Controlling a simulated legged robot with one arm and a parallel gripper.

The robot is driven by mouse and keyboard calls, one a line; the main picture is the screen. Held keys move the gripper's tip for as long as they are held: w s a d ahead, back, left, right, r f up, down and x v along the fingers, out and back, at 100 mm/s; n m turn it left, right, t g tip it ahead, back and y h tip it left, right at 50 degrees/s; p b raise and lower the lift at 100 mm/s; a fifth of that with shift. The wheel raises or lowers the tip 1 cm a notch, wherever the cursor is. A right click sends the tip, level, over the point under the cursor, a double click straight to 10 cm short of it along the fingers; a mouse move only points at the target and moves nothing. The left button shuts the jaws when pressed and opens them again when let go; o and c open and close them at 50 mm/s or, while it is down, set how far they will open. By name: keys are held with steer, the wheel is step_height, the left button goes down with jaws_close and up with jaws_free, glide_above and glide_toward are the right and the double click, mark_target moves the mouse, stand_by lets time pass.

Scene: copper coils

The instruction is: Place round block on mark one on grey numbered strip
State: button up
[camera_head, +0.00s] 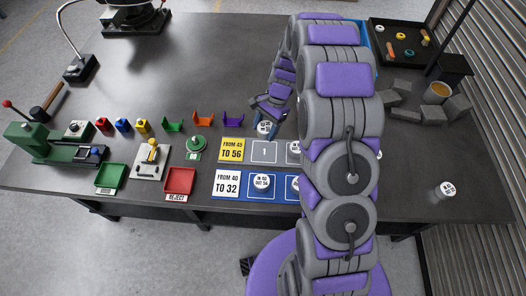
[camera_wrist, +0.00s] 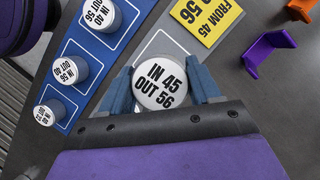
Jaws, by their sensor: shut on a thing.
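My gripper (camera_wrist: 160,88) is shut on a white-topped round block (camera_wrist: 160,86) labelled "IN 45 OUT 56", one blue finger on each side. In the head view my gripper (camera_head: 267,116) and the round block (camera_head: 265,128) are just behind the grey numbered strip (camera_head: 264,152), near its square marked 1. That square looks bare. In the wrist view the strip's grey surface (camera_wrist: 160,44) lies beyond the block. The block's height above the table is hard to tell. My arm hides the strip's right part.
A blue strip (camera_head: 243,195) with several round blocks lies in front. A yellow label (camera_head: 231,150) marks the grey strip's left end. Another round block (camera_head: 293,147) stands on the grey strip beside my arm. Purple (camera_head: 233,119) and orange (camera_head: 203,119) holders stand to the left.

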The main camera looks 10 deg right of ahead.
mark_target(262, 153)
steer(key=shift+s+a+f+m, duration=0.25)
steer(key=shift+f+m, duration=0.15)
steer(key=shift+f, duration=0.2)
step_height(262, 153, down, 10)
steer(key=shift+r+b, duration=0.15)
steer(key=shift+b, duration=1.1)
steer(key=shift+d+r, duration=0.1)
steer(key=o, duration=1.3)
